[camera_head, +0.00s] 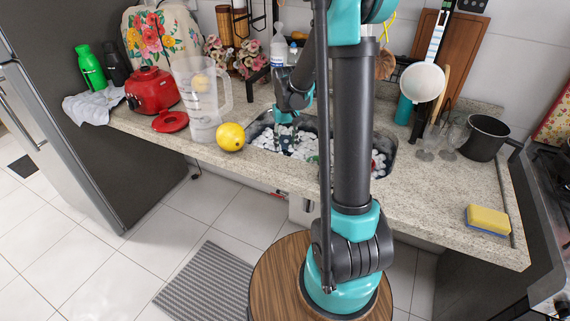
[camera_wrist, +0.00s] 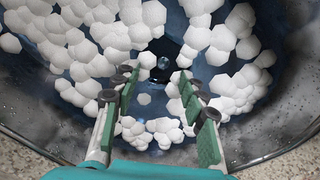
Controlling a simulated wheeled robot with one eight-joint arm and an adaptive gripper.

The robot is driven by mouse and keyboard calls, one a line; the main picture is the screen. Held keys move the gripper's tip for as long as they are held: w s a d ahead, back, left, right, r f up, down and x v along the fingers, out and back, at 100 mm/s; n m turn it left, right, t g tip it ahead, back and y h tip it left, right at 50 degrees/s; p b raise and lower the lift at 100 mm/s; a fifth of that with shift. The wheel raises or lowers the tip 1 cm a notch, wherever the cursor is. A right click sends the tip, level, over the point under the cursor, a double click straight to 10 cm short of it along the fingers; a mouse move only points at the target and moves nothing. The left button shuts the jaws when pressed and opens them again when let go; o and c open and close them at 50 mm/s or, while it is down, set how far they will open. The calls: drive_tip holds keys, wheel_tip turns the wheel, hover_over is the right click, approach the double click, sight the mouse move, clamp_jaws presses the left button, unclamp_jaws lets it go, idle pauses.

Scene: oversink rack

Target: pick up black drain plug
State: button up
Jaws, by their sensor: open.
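In the wrist view my gripper (camera_wrist: 159,80) is open and points down into the sink (camera_wrist: 285,120), with its green-padded fingers apart and nothing between them. A dark piece with a small shiny round centre (camera_wrist: 163,62) lies on the sink floor just beyond the fingertips, roughly midway between them. It may be the black drain plug or the drain itself; I cannot tell which. White foam-like lumps (camera_wrist: 90,40) surround it on both sides. In the head view my gripper (camera_head: 286,141) is down in the sink (camera_head: 252,128), and no plug can be made out there.
A yellow lemon (camera_head: 231,137), a clear jug (camera_head: 198,105) and a red blender base (camera_head: 151,89) stand left of the sink. Glasses (camera_head: 430,140), a black pot (camera_head: 485,138) and a yellow sponge (camera_head: 488,219) are on the right. The front counter between sink and sponge is clear.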

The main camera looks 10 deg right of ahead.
drive_tip(key=f, duration=0.5)
drive_tip(key=shift+a, duration=0.2)
clamp_jaws()
